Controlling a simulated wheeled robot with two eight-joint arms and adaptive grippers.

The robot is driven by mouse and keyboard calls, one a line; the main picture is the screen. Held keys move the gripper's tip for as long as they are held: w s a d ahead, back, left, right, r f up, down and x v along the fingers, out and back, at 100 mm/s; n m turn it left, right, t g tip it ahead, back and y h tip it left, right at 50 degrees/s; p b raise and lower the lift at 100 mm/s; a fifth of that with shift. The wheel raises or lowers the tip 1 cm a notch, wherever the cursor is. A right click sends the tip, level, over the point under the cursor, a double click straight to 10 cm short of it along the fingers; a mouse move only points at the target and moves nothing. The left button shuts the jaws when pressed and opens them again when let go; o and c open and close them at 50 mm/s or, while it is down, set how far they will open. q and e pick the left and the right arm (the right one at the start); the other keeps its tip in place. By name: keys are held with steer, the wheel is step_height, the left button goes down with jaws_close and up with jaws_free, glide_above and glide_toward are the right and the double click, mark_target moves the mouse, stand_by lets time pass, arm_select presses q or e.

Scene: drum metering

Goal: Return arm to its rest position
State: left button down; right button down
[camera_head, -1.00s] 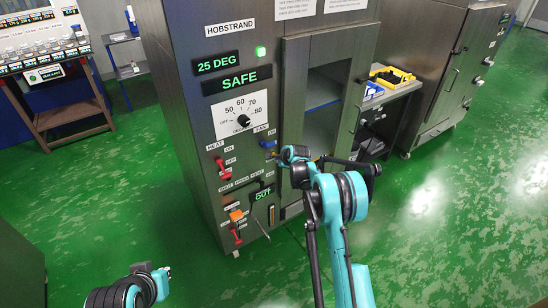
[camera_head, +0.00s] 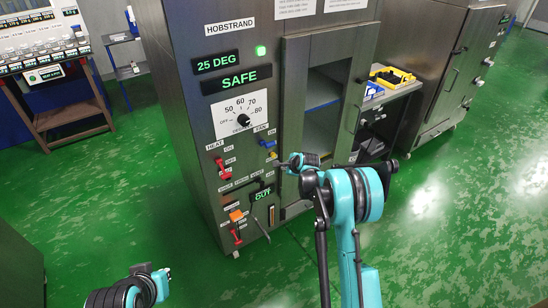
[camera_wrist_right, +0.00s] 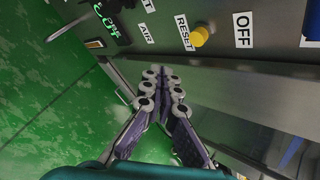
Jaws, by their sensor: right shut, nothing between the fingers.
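My right arm (camera_head: 357,195) reaches forward in front of the steel HOBSTRAND cabinet (camera_head: 195,130). My right gripper (camera_head: 280,164) is small in the head view, close to the cabinet's control panel. In the right wrist view my right gripper (camera_wrist_right: 162,78) has its finger ends together, with nothing between them. A yellow RESET button (camera_wrist_right: 199,36) lies beyond the fingertips, apart from them. My left arm (camera_head: 125,293) shows at the bottom left of the head view. Its gripper end is too small to read.
The panel carries a dial (camera_head: 243,121), red levers (camera_head: 220,168), a blue lever (camera_head: 267,144) and a green-lit SAFE display (camera_head: 237,79).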

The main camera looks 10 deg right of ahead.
stand_by(0.4)
steer(key=s+a+r+n+g, duration=0.1)
steer(key=s+a+r+n, duration=0.1)
steer(key=s+r+n, duration=0.5)
steer(key=s+a+r+n, duration=0.3)
steer(key=s+r, duration=0.9)
steer(key=s+a+f+n+g+h, duration=0.1)
steer(key=s+n, duration=1.1)
steer(key=s, duration=1.5)
steer(key=shift+a+f, duration=0.4)
steer(key=shift+f, duration=0.1)
